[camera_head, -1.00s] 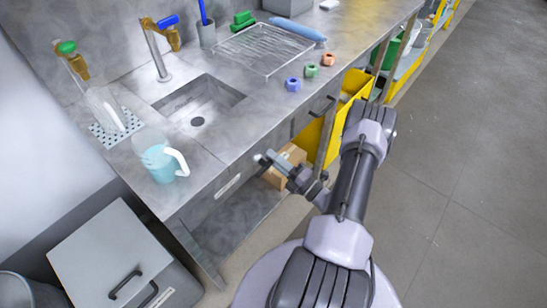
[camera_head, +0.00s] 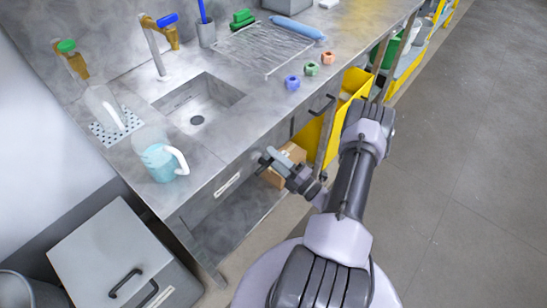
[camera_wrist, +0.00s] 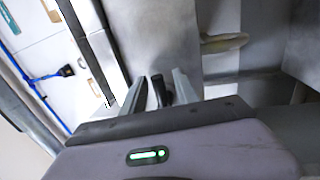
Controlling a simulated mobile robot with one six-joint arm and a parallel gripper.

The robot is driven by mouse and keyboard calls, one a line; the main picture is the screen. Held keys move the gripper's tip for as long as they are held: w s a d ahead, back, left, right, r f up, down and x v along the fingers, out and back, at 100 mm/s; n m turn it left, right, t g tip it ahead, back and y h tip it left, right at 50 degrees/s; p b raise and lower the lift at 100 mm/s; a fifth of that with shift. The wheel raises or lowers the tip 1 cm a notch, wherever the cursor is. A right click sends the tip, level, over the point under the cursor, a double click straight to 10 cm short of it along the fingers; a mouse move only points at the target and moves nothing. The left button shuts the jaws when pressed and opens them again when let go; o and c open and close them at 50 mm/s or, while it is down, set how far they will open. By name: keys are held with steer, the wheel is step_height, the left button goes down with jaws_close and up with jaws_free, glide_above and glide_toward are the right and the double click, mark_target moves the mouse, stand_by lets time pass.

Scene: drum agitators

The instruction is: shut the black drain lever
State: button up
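My gripper (camera_head: 272,159) is at the front face of the steel sink bench, below the counter edge. In the wrist view my gripper (camera_wrist: 160,92) has its two grey fingers apart. A short black piece, which looks like the drain lever (camera_wrist: 160,90), shows between them, with narrow gaps on both sides. I cannot tell whether either finger touches it. In the head view the lever is not clearly distinguishable from the dark parts around the fingertips. The sink basin (camera_head: 203,103) with its dark drain hole lies above and left of the gripper.
A cardboard box (camera_head: 284,164) sits under the bench close behind my gripper. A black drawer handle (camera_head: 322,106) and a yellow bin (camera_head: 325,128) are to the right. A jug of blue liquid (camera_head: 160,163) stands near the counter edge. The floor at right is clear.

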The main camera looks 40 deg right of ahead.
steer(key=p+v, duration=0.3)
steer(key=v, duration=1.4)
steer(key=shift+s, duration=0.2)
